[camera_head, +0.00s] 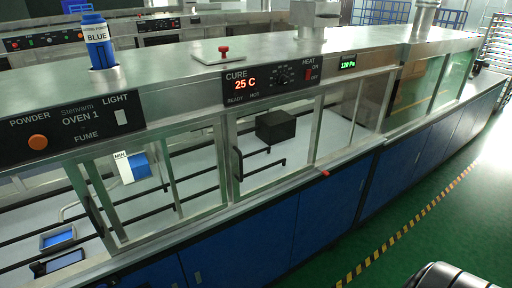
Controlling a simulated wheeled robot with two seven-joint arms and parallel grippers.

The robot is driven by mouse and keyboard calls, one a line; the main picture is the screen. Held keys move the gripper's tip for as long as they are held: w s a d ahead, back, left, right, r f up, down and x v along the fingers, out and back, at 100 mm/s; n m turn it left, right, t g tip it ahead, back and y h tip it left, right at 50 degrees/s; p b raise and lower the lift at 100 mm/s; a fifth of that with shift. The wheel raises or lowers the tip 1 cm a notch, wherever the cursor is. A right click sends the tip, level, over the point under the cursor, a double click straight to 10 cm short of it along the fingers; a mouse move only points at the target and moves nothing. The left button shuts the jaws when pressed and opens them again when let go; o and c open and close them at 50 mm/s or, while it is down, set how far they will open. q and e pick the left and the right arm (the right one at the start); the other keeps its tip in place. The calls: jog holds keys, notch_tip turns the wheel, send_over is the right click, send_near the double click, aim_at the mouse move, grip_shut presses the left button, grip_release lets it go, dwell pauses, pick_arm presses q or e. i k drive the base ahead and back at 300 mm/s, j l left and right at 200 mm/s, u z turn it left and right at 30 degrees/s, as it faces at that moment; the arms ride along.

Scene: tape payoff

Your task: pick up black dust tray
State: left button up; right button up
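Two small dark-framed, tray-like items lie at the far left on the pale bench floor. The rear one (57,238) has a blue inside, and the front one (57,263) is darker with a pale blue surface. I cannot tell for certain whether either is the black dust tray. A black box (275,127) shows behind the glass of the middle oven section.
The glass-fronted oven bench (180,80) runs across the view, with door handles (237,164) sticking out. A blue bottle (98,42) stands on top. A white and blue container (132,167) is behind the left glass.

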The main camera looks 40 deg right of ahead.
aim_at(40, 270)
jog(key=z, duration=3.95)
jog(key=u, duration=4.45)
jog(key=i+l+u, duration=0.2)
jog(key=i+l, duration=0.15)
jog(key=l, duration=0.3)
jog(key=i+l+u, duration=0.2)
jog(key=i+l, duration=0.15)
jog(key=l, duration=0.3)
jog(key=i+l+u, duration=0.1)
jog(key=l, duration=0.25)
